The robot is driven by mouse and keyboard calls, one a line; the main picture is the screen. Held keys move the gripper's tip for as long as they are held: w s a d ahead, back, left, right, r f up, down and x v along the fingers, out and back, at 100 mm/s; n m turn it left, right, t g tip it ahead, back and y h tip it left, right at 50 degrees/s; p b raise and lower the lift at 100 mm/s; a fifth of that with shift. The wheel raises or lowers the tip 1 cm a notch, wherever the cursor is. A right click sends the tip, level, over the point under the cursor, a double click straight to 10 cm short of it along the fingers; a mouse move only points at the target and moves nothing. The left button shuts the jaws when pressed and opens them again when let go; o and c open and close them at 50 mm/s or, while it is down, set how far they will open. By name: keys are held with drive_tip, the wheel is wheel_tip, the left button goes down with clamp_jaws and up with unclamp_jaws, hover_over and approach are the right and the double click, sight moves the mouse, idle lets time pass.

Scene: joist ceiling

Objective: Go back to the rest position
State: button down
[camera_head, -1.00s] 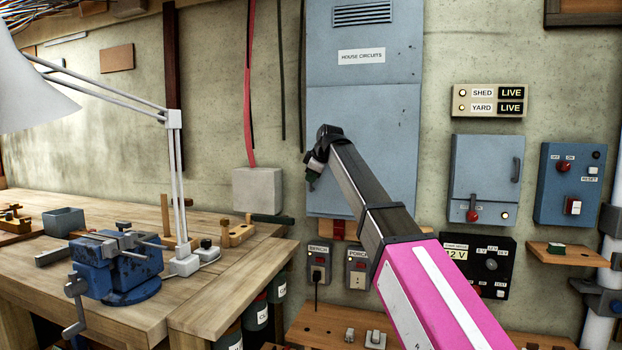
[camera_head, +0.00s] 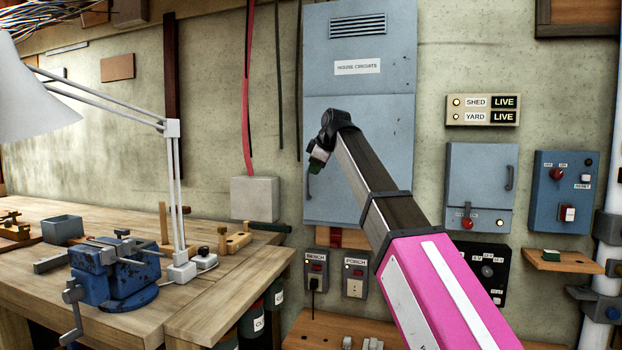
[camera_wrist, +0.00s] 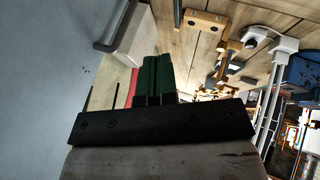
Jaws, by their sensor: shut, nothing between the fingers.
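My gripper (camera_head: 315,168) is at the end of my raised arm, in front of the left edge of the blue-grey house circuits cabinet (camera_head: 358,140). In the wrist view my green fingers (camera_wrist: 153,78) are together with nothing between them. The cabinet fills the left side of the wrist view as a blue-grey surface. In the head view my pink and dark arm hides part of the cabinet and of the wall below it.
A wooden bench (camera_head: 225,290) at the left carries a blue vise (camera_head: 115,275) and a white lamp (camera_head: 175,190). A blue switch box (camera_head: 480,175) and a red-button box (camera_head: 564,190) hang at the right. A small shelf (camera_head: 560,262) juts out below.

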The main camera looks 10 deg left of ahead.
drive_tip(key=d+f+m+g+h, duration=0.1)
drive_tip(key=d+f+m, duration=0.2)
drive_tip(key=d+f, duration=0.65)
drive_tip(key=w+d+f+m+h, duration=0.1)
drive_tip(key=d+f+m, duration=0.25)
drive_tip(key=f, duration=1.05)
drive_tip(key=d+f+m+g+h, duration=0.1)
drive_tip(key=d+f+m, duration=0.2)
drive_tip(key=d+f, duration=0.65)
drive_tip(key=s+d+f+m+g, duration=0.1)
drive_tip(key=s+d+f+m, duration=0.2)
drive_tip(key=f, duration=0.7)
drive_tip(key=s+d+f+m+g+h, duration=0.1)
drive_tip(key=s+d+f+m, duration=0.2)
drive_tip(key=s+d+f, duration=0.5)
drive_tip(key=s+d+f+m+g+h, duration=0.1)
drive_tip(key=s+d+f+m, duration=0.2)
drive_tip(key=f, duration=1)
drive_tip(key=s+d, duration=0.3)
drive_tip(key=s, duration=0.1)
drive_tip(key=shift+s+d+f, duration=0.2)
drive_tip(key=shift+s+f, duration=0.15)
